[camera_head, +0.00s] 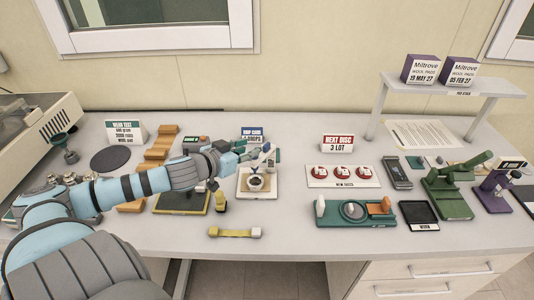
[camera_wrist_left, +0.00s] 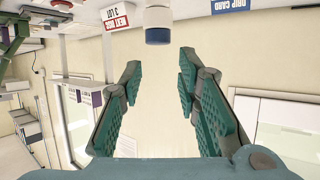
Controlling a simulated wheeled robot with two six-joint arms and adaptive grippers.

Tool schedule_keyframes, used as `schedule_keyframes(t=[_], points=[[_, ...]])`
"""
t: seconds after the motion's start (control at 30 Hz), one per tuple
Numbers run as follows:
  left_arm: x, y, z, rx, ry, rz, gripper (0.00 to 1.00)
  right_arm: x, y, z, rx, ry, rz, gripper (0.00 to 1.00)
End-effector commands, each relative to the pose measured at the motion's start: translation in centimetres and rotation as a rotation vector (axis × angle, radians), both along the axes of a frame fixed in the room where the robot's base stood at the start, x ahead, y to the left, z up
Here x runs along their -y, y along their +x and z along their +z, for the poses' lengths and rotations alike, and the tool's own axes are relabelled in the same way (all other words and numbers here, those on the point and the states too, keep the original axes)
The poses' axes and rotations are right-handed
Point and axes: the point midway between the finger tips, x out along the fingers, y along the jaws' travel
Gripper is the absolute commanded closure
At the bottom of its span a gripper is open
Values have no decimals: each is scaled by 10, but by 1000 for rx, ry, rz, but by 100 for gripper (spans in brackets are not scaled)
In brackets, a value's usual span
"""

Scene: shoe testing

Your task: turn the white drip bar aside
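My left arm reaches in from the left, and my left gripper (camera_head: 262,152) is over the white-edged drip station (camera_head: 243,190) near the middle of the table. In the left wrist view the green fingers of the gripper (camera_wrist_left: 158,80) are wide apart with nothing between them. A white cylinder with a dark blue end (camera_wrist_left: 158,22) shows beyond the fingertips; it may be part of the white drip bar, but I cannot tell. A small round cup (camera_head: 256,182) sits on the station below the gripper. The arm and gripper hide much of the bar. My right gripper is not in view.
A yellow-ended bar (camera_head: 235,232) lies at the front. A green base (camera_head: 340,219) with a round dial stands to the right, below a card of red discs (camera_head: 342,176). The drip card (camera_head: 252,133) stands behind the gripper. Bare table lies around the yellow-ended bar.

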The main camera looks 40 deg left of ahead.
Motion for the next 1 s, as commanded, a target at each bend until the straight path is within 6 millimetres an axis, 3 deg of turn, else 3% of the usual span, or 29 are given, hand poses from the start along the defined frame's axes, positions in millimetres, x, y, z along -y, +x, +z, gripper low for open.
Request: schedule_keyframes(t=[0.03,0.1,0.5,0.9,1.0], points=[[0,9,-17,7,-6,2,70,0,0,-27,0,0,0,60],[1,19,-20,6,-9,-5,70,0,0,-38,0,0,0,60],[-2,84,-39,-1,-9,-4,70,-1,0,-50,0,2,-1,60],[-2,94,-43,-5,-2,-8,70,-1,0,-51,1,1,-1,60],[-2,94,-43,-4,-2,-8,86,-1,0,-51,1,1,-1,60]])
